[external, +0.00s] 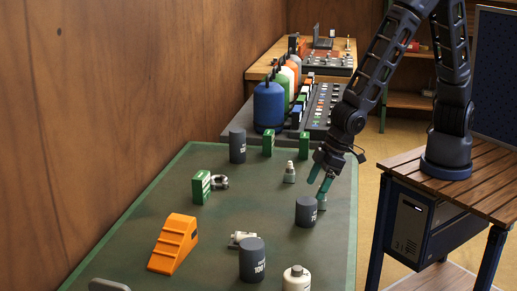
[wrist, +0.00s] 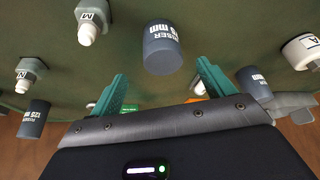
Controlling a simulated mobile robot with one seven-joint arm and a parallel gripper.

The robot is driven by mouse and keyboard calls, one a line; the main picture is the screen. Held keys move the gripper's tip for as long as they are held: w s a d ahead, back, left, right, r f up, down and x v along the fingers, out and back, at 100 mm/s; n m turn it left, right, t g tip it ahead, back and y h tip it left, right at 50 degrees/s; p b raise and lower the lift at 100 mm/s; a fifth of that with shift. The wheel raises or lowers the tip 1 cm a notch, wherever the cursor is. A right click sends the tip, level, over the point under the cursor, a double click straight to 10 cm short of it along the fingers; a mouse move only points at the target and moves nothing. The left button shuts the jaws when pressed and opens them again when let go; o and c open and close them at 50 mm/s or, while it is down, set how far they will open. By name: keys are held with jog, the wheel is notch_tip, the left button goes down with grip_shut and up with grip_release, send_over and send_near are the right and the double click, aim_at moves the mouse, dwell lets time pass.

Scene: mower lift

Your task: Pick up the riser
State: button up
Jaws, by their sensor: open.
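Several dark grey riser cylinders stand on the green-topped bench (external: 200,240). The nearest riser to my gripper (external: 319,180), marked 75 in the external view (external: 306,213), stands upright just below and left of it. In the wrist view a riser (wrist: 162,50) lies ahead of the gap between my teal fingers (wrist: 160,82), which are apart and empty. Another riser marked 100 (external: 252,260) stands at the front, and a third (external: 237,147) stands at the back left. They also show in the wrist view, at the right (wrist: 254,84) and left (wrist: 34,118).
Grey-based fittings with white tips (wrist: 90,22) stand close by; one (external: 289,173) is left of my gripper. The bench's middle is fairly clear.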

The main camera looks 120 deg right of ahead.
aim_at(304, 211)
jog(key=shift+a+x, duration=0.2)
jog(key=shift+x, duration=4.6)
jog(key=shift+w, duration=0.1)
jog(key=shift+c, duration=0.4)
jog(key=c, duration=1.1)
